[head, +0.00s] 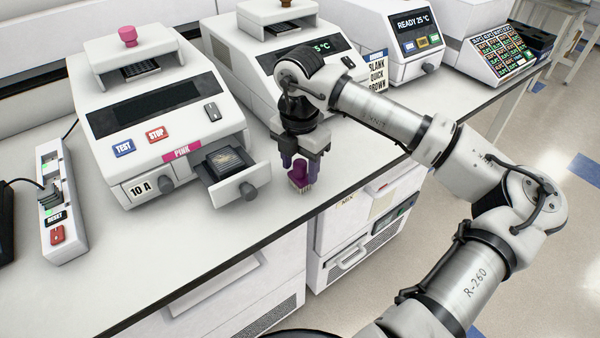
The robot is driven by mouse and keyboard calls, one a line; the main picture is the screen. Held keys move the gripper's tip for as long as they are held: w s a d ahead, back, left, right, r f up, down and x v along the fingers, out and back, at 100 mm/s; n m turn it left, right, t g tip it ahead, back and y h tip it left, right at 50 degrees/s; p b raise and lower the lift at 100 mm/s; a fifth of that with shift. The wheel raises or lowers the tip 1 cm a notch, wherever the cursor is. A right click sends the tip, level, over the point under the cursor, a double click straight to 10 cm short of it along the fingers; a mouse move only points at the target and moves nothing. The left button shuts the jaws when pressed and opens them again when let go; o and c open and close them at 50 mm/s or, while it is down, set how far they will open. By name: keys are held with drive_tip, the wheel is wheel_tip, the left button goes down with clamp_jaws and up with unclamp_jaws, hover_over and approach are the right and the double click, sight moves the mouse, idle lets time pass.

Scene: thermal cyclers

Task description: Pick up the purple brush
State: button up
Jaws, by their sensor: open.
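The purple brush (299,172) stands upright near the front edge of the white bench, with its pale bristles at the bottom. My gripper (301,158) points straight down over it, with its fingers open around the brush's upper part. I cannot tell whether the fingers touch the brush. The gripper body hides the top of the brush.
Left of my gripper is a thermal cycler (155,105) with a pink label and a pulled-out drawer (245,182). More cyclers (400,40) stand behind and to the right. A power strip (62,205) lies at the left. The bench's front left (100,270) is clear.

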sight(299, 162)
drive_tip(key=c, duration=1.1)
drive_tip(key=shift+r, duration=0.1)
wheel_tip(299, 162, up, 20)
drive_tip(key=b, duration=0.3)
drive_tip(key=o, duration=0.5)
drive_tip(key=shift+c, duration=0.2)
drive_tip(key=c, duration=0.3)
drive_tip(key=shift+a, duration=0.1)
